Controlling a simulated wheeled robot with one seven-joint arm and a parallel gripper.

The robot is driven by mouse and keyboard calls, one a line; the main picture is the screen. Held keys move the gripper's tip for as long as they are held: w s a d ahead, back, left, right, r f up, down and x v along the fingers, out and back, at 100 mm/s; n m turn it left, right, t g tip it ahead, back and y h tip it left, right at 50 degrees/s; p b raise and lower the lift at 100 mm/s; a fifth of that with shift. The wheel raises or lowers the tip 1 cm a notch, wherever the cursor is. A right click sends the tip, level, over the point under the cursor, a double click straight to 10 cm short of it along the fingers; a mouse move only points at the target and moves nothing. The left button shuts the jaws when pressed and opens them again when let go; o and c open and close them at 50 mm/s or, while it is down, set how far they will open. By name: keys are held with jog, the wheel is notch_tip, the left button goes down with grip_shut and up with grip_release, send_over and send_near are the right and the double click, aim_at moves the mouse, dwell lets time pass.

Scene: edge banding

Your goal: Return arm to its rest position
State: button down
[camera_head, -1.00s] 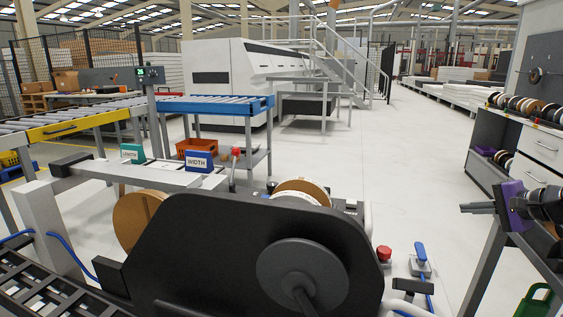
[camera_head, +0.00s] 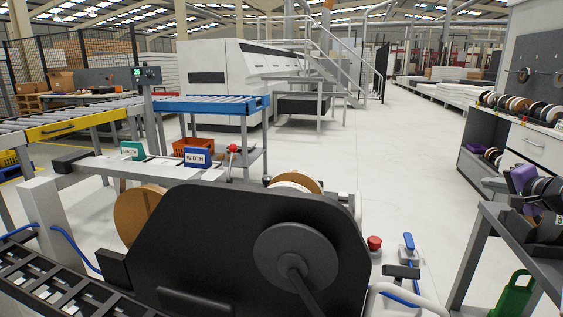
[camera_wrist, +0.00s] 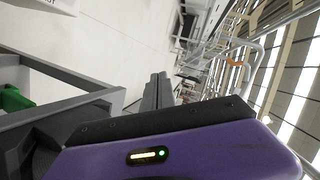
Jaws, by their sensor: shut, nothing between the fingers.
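My gripper (camera_wrist: 158,80) shows in the wrist view as two dark grey fingers pressed together, with nothing between them. The purple wrist housing fills the lower part of that view, with a small lit indicator on it. In the head view, the purple part of my arm shows at the right edge above a grey bench frame (camera_head: 478,258). The fingers cannot be made out clearly there. The arm is folded close at the right, apart from the edge banding machine (camera_head: 235,245) with its black cover in front.
A shelf unit with tape rolls (camera_head: 515,105) stands at the right. A green container (camera_head: 513,297) sits low near the bench frame. A red button (camera_head: 375,243) and a blue-handled device (camera_head: 408,244) are right of the machine. Clear floor (camera_head: 400,150) lies beyond.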

jog(key=s+a+f+n+t+h, duration=0.1)
jog(key=s+a+f+h, duration=0.15)
jog(key=s+f, duration=0.4)
jog(key=s+a+f+n+t+h, duration=0.1)
jog(key=s+a+f+n+h, duration=0.1)
jog(key=s+f+h, duration=0.4)
jog(key=s+a+f+n+t+y, duration=0.1)
jog(key=s+a+f+n+y, duration=0.2)
jog(key=s+a, duration=0.65)
jog(key=s+a+f+n+t, duration=0.1)
jog(key=s+a+f+n, duration=0.1)
jog(key=s+a+f, duration=0.7)
jog(key=s+a+r+n+g+y, duration=0.15)
jog(key=s+a, duration=0.35)
jog(key=s, duration=0.5)
jog(key=s+a+n+g+y, duration=0.15)
jog(key=s+a, duration=0.25)
jog(key=s, duration=0.6)
jog(key=s+a+r+n+y, duration=0.1)
jog(key=s+a+n+y, duration=0.3)
jog(key=s, duration=0.6)
notch_tip(320, 180, up, 18)
jog(key=a+m+h+p, duration=0.1)
jog(key=p, duration=1.7)
jog(key=shift+s+m+g, duration=0.15)
jog(key=shift+m+g, duration=0.15)
